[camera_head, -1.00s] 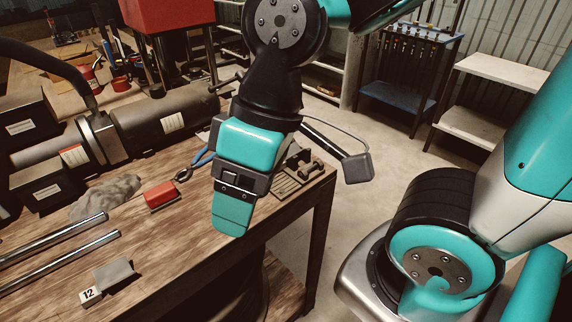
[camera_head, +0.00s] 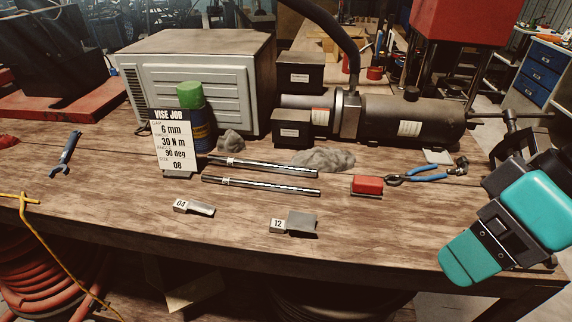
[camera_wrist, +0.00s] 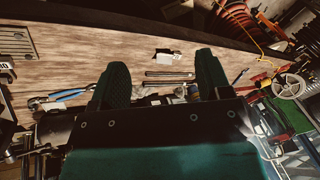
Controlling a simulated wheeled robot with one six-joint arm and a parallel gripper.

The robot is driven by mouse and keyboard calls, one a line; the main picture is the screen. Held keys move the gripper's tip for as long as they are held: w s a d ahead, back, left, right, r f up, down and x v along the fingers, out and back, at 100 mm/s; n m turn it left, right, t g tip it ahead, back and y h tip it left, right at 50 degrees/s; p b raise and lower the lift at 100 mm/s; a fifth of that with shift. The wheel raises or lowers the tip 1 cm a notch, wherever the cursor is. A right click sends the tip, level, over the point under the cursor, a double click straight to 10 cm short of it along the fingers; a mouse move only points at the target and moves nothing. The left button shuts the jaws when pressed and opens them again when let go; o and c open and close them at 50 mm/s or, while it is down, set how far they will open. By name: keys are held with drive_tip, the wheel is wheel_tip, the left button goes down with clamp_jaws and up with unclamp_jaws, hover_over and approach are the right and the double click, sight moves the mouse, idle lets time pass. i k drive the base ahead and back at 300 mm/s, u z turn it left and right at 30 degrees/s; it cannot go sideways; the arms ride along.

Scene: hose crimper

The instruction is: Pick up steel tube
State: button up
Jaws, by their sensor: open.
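Two shiny steel tubes lie nearly parallel on the wooden workbench (camera_head: 110,205). The rear tube (camera_head: 265,167) and the front tube (camera_head: 262,186) each carry a small white label near the left end. Both also show small in the wrist view, as a steel tube (camera_wrist: 168,83) between my fingers in the picture, well away from them. My gripper (camera_head: 468,262) is over the right end of the bench, far to the right of the tubes. In the wrist view its two green fingers (camera_wrist: 161,85) are spread apart with nothing between them.
Behind the tubes stand a crimper cylinder (camera_head: 410,120), a grey rag (camera_head: 322,159) and a sign (camera_head: 172,142). Blocks marked 04 (camera_head: 196,208) and 12 (camera_head: 298,224) lie in front.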

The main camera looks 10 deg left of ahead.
sight(304, 170)
drive_tip(key=k, duration=1.15)
drive_tip(key=u, duration=1.1)
drive_tip(key=i, duration=1.85)
drive_tip(key=z, duration=0.65)
